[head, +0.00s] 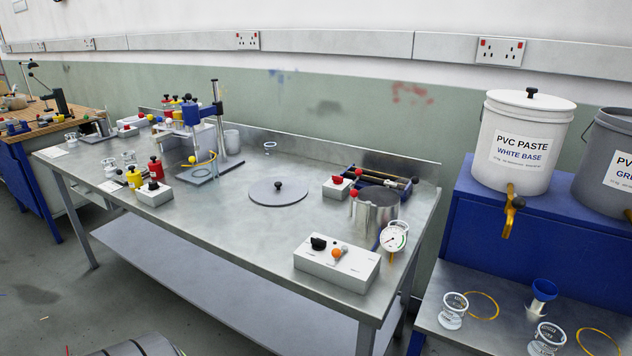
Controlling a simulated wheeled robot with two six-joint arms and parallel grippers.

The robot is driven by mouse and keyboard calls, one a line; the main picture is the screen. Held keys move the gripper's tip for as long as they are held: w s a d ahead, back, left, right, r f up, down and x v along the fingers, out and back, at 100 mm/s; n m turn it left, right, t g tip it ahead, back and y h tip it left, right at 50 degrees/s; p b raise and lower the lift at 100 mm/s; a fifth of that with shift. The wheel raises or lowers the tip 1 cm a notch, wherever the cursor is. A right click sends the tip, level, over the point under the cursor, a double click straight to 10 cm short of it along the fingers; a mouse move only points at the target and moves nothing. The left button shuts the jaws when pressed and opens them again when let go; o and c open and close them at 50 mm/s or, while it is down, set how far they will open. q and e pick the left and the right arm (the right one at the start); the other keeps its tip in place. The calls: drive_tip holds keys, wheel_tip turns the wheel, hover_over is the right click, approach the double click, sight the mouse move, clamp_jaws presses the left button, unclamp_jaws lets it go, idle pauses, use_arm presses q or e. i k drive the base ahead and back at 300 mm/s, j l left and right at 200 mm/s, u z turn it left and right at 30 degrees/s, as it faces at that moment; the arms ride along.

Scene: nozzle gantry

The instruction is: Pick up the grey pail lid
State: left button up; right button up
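Neither of my grippers shows in the head view.
A control box (337,263), a gauge (393,237) and a steel pot (375,210) stand right of the lid. A gantry stand (217,130) and several small bottles are to its left. A white pail (521,145) and an open grey pail (606,165) stand on a blue cabinet (470,215).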

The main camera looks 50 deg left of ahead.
sight(274, 191)
drive_tip(key=j, duration=0.95)
drive_tip(key=i+j+u, duration=0.1)
drive_tip(key=j, duration=0.85)
